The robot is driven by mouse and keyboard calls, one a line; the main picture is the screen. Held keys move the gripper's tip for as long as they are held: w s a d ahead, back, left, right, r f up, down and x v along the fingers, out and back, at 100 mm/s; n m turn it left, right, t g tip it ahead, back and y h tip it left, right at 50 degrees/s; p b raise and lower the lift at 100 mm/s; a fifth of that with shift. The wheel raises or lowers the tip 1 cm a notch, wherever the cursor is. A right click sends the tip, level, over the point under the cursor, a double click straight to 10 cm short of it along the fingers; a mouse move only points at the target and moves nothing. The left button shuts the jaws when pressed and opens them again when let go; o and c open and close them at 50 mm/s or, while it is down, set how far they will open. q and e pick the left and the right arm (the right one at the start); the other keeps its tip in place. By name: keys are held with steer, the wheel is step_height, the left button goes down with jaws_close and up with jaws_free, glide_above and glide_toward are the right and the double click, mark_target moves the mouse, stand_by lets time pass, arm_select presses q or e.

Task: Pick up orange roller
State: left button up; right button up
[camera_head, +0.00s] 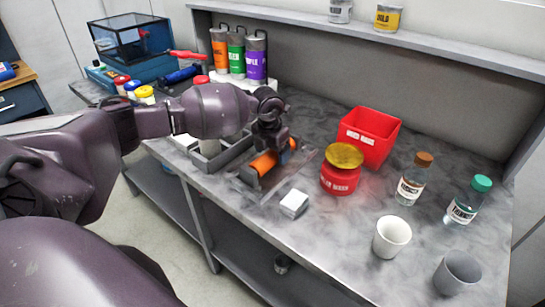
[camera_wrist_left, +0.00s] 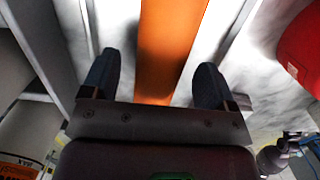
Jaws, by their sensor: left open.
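The orange roller (camera_head: 264,163) lies on a grey rewinder stand on the bench, partly hidden by my left gripper (camera_head: 270,140) above it in the head view. In the left wrist view the orange roller (camera_wrist_left: 170,45) runs between the two dark fingers of my left gripper (camera_wrist_left: 155,80). The fingers are open, with a gap on each side of the roller. I cannot tell how far down around it they reach. My right gripper is not in view.
Right of the roller stand a red jar with a gold lid (camera_head: 341,170), a red bin (camera_head: 368,136), bottles (camera_head: 413,180) and cups (camera_head: 391,237). A small white box (camera_head: 294,203) is near the front. Orange, green and purple canisters (camera_head: 236,55) stand behind.

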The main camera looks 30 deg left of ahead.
arm_select(q)
steer(key=shift+f, duration=0.5)
steer(key=c, duration=1.4)
steer(key=shift+w+r, duration=0.1)
steer(key=shift+w, duration=0.05)
jaws_close()
steer(key=shift+r, duration=0.1)
